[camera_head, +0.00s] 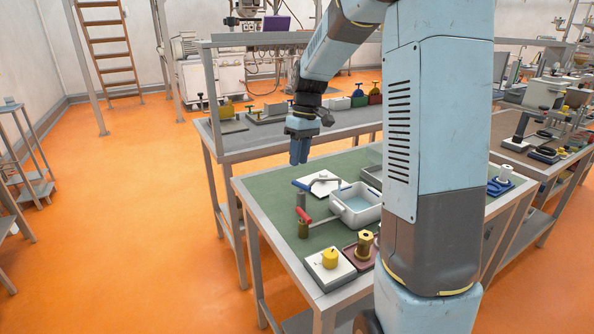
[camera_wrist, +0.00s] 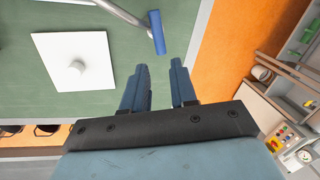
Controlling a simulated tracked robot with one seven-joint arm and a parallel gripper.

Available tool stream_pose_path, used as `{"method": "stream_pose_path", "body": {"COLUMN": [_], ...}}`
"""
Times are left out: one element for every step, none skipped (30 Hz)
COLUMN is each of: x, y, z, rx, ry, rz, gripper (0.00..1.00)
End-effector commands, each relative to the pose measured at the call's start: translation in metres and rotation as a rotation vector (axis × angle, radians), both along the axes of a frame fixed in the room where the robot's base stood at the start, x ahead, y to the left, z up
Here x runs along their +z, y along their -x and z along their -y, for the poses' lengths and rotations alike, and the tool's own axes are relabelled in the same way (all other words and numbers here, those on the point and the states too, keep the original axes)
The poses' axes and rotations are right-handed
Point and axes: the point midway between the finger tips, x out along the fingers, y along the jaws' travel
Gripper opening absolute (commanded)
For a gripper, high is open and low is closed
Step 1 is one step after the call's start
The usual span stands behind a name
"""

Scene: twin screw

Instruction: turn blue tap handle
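The blue tap handle (camera_head: 301,185) is near the far left part of the green-topped table, beside a grey tap pipe. In the wrist view the blue handle (camera_wrist: 157,32) shows at top centre, at the end of a grey bar. My gripper (camera_head: 299,152) hangs above the table's far left edge, pointing down, over and beyond the handle. In the wrist view my gripper (camera_wrist: 158,72) has its two blue fingers apart with nothing between them. The handle lies ahead of the fingertips, apart from them.
A white square plate (camera_wrist: 74,66) with a round knob lies beside the handle. A red handle (camera_head: 305,215), a white basin (camera_head: 355,208) and a yellow knob on a plate (camera_head: 330,259) stand nearby. Another bench (camera_head: 250,137) runs behind.

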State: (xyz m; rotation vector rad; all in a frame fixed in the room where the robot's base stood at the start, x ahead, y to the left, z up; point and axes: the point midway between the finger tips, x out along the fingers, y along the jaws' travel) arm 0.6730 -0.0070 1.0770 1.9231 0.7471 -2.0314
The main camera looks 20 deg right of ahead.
Motion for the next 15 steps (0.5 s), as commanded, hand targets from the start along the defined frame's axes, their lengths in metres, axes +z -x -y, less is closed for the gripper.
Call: {"method": "stream_pose_path", "body": {"x": [0.011,0.017,0.024,0.030,0.035,0.042,0.047,0.051,0.056,0.059,0.062,0.066,0.068,0.070,0.072], "y": [-0.002,-0.003,-0.003,-0.004,-0.005,-0.005,-0.005,-0.006,-0.006,-0.007,-0.007,-0.007,-0.008,-0.008,-0.008], "z": [0.002,0.003,0.004,0.005,0.006,0.007,0.008,0.009,0.009,0.010,0.011,0.011,0.012,0.012,0.012], "rx": [-0.001,-0.001,0.000,0.000,-0.001,0.000,0.001,0.001,0.001,0.001,0.001,0.001,0.001,0.001,0.001], "ry": [0.000,0.000,0.001,0.001,0.000,0.001,0.001,0.001,0.000,0.000,0.000,0.000,0.000,0.000,0.000], "rz": [0.004,0.004,0.003,0.003,0.004,0.003,0.003,0.003,0.002,0.002,0.002,0.000,0.002,0.002,0.000], "gripper": [0.27,0.27,0.27,0.27,0.27,0.27,0.27,0.27,0.27,0.27,0.27,0.27,0.27,0.27,0.27]}}
